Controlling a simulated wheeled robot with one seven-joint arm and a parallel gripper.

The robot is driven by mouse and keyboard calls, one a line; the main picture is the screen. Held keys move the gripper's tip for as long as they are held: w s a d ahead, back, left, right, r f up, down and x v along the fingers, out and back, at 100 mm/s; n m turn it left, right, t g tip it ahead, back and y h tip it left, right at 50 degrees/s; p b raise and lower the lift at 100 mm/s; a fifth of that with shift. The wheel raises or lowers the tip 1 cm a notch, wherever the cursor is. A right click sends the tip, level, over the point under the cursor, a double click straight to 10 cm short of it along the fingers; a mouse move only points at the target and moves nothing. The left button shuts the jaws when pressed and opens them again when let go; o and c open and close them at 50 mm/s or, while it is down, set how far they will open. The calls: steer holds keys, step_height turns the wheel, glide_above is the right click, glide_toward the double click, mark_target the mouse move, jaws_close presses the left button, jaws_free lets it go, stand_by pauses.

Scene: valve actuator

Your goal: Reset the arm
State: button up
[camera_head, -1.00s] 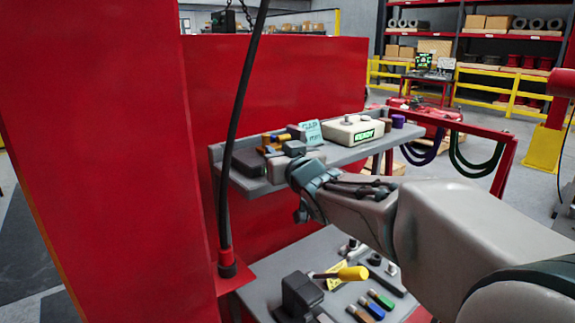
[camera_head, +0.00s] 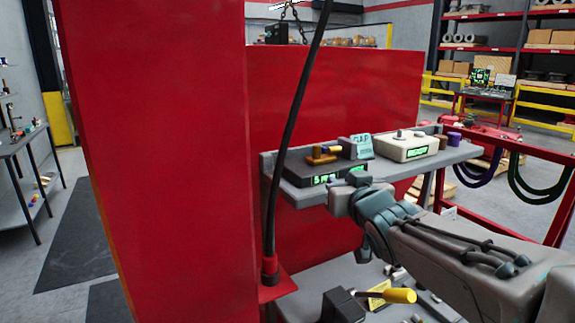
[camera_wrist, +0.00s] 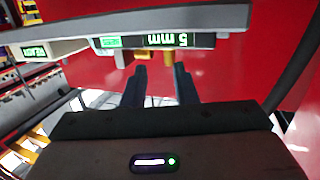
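My arm reaches in from the lower right of the head view, and my gripper (camera_head: 340,200) is just in front of the shelf edge, near a dark grey box (camera_head: 297,172) with lit green displays. The wrist view (camera_wrist: 160,78) shows my two fingers apart, with nothing held between them. The dark box, with a "5 mm" display (camera_wrist: 182,40), is just beyond the fingertips there. I cannot tell whether the fingers touch the shelf or the box.
The grey shelf (camera_head: 455,155) also holds a white box (camera_head: 405,146) with a green display and a "GAP" card (camera_head: 361,147). A black cable (camera_head: 293,135) hangs left of my gripper. A lower surface holds a yellow-handled tool (camera_head: 398,295). Red panels (camera_head: 165,150) stand left and behind.

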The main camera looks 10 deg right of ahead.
steer(key=s+a+f+g+h, duration=0.1)
steer(key=s+a+f+g, duration=0.1)
steer(key=s+f+g, duration=1.1)
steer(key=s+f, duration=0.8)
steer(key=s, duration=0.2)
steer(key=shift+a+m+g, duration=0.15)
steer(key=shift+m+g, duration=0.15)
steer(key=shift+f, duration=0.1)
steer(key=shift+c, duration=0.6)
stand_by(0.6)
